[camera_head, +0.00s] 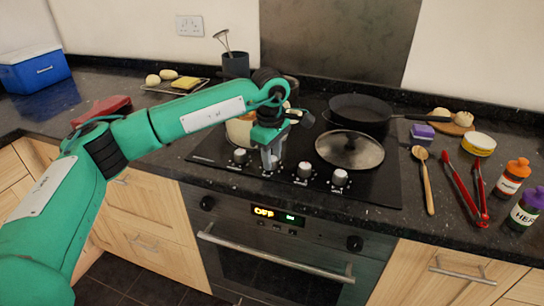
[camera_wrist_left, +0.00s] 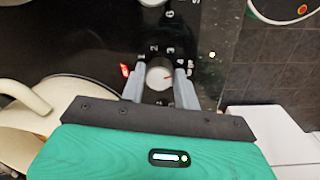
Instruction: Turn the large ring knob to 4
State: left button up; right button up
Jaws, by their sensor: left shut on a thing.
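The hob's front edge carries a row of round silver knobs. My left gripper (camera_head: 270,160) points down over the second knob from the left and hides most of it. In the left wrist view the gripper (camera_wrist_left: 160,86) is shut on that knob (camera_wrist_left: 159,76), with one grey finger on each side. I cannot read which numeral the pointer meets. My right gripper is not in view.
A cream pot (camera_head: 238,132) stands just behind my gripper. A black frying pan (camera_head: 360,108) and a lidded pan (camera_head: 350,150) stand on the hob. Other knobs (camera_head: 304,170) sit close to the right. The oven display (camera_head: 277,214) reads OFF.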

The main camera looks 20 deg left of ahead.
pick_arm(q)
jog(key=shift+r, duration=0.1)
jog(key=o, duration=1)
jog(key=shift+c, duration=0.2)
notch_tip(320, 180, up, 14)
jog(key=shift+s, duration=0.3)
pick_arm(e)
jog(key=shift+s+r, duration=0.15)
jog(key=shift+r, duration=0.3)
pick_arm(q)
jog(key=shift+a, duration=0.1)
